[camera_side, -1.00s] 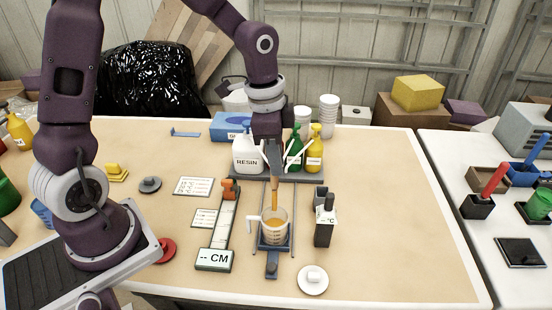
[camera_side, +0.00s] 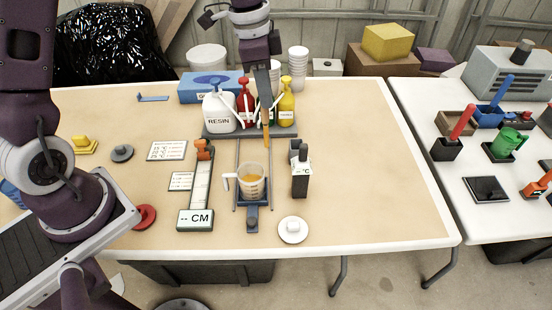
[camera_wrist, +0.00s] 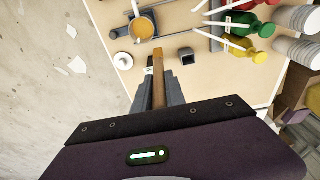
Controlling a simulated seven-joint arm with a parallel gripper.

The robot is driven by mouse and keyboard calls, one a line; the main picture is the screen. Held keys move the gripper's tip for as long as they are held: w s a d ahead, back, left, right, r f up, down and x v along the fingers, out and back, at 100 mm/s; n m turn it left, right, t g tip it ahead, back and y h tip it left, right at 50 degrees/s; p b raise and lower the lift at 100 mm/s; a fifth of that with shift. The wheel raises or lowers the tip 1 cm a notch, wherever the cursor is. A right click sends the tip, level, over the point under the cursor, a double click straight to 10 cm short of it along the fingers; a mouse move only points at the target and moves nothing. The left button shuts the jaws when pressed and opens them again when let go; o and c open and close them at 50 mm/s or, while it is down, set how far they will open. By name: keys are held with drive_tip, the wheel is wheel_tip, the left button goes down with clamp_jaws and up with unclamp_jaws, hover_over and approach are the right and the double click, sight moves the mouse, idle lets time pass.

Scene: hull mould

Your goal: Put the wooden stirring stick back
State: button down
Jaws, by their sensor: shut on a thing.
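My gripper (camera_side: 263,84) is shut on the upper end of the wooden stirring stick (camera_side: 266,125). The stick hangs upright with an amber lower end, clear of the measuring cup. In the wrist view the stick (camera_wrist: 158,80) projects from between the fingers. The clear measuring cup (camera_side: 251,186) holds amber liquid and stands on a small blue platform, nearer the front of the table than the stick. It also shows at the top of the wrist view (camera_wrist: 145,25). I cannot tell which place on the table belongs to the stick.
The resin bottle (camera_side: 220,112) and red and yellow pump bottles (camera_side: 286,102) stand on a grey rack behind. A dark °C device (camera_side: 300,172) stands right of the cup, a CM scale (camera_side: 196,218) left. The right of the table is clear.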

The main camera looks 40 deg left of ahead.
drive_tip(key=w+f, duration=0.4)
drive_tip(key=w, duration=0.7)
wheel_tip(320, 180, down, 11)
drive_tip(key=w, duration=0.1)
drive_tip(key=shift+r, duration=0.15)
drive_tip(key=shift+d, duration=0.1)
drive_tip(key=c, duration=1.4)
unclamp_jaws()
drive_tip(key=shift+o, duration=0.2)
wheel_tip(320, 180, up, 12)
drive_tip(key=s+a, duration=0.1)
